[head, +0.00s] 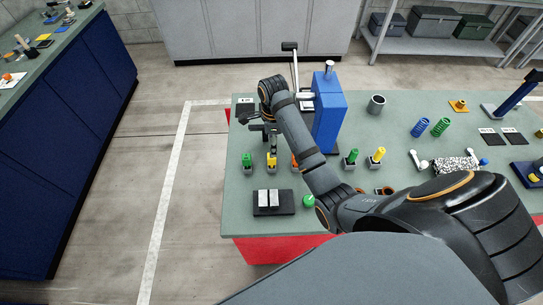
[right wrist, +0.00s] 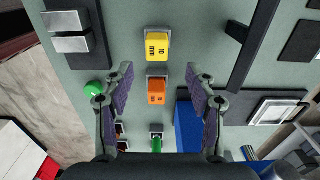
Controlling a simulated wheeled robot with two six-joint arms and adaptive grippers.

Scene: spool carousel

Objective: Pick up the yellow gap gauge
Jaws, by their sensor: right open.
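The yellow gap gauge (head: 271,161) stands upright in a small grey holder, left of an orange gauge, in a row on the green table. In the right wrist view the yellow gauge (right wrist: 155,46) is at the top, beyond the fingertips, with dark lettering on its face. My right gripper (right wrist: 158,78) is open and empty. Its fingers flank the orange gauge (right wrist: 157,91) in that picture, apart from it. In the head view my right gripper (head: 270,135) hangs just above and behind the yellow gauge. My left gripper is not in view.
A green gauge (head: 247,161) stands left of the yellow one. A tall blue block (head: 330,112) stands close right of my gripper. A black plate with silver blocks (head: 262,211) lies in front. Another green gauge (head: 351,158) and yellow-handled piece (head: 378,155) stand farther right.

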